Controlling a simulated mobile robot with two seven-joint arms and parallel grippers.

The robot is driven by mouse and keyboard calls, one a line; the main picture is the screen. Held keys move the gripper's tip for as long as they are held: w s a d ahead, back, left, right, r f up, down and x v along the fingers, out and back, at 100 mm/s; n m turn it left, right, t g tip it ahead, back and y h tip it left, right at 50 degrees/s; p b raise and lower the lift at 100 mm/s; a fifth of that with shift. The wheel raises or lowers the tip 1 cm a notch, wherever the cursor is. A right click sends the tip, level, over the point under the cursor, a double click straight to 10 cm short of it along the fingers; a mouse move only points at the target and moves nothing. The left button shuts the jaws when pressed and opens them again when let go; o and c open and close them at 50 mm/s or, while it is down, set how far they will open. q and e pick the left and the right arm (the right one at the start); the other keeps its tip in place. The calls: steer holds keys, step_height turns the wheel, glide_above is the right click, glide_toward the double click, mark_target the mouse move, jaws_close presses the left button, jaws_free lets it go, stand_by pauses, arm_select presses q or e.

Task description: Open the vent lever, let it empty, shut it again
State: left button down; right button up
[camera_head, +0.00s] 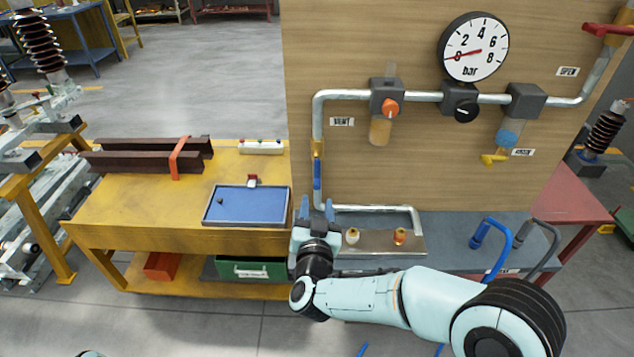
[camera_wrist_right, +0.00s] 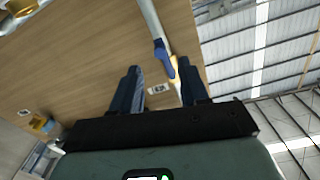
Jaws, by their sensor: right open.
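The vent lever (camera_head: 317,175) is a blue handle on a brass valve (camera_head: 318,150) in the vertical pipe left of the VENT label (camera_head: 342,121). The handle lies along the pipe. My right gripper (camera_head: 317,210) is open and empty, just below the lever in the head view, fingers pointing up at the board. In the right wrist view the blue lever (camera_wrist_right: 160,48) shows beyond and between the open fingers (camera_wrist_right: 158,74), apart from them. The gauge (camera_head: 473,47) has its red needle near 0. My left gripper is out of view.
An orange knob (camera_head: 390,107), a black knob (camera_head: 464,108) and a yellow-handled valve (camera_head: 494,159) sit on the board's pipework. A pipe and small fittings (camera_head: 400,236) lie low beside my right arm. A yellow bench (camera_head: 130,205) with a blue tray (camera_head: 247,190) stands left.

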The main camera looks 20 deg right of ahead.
mark_target(317, 190)
steer(key=p+x, duration=0.1)
steer(key=x, duration=0.6)
steer(key=shift+w+d+f, duration=0.1)
steer(key=shift+w, duration=0.2)
jaws_close()
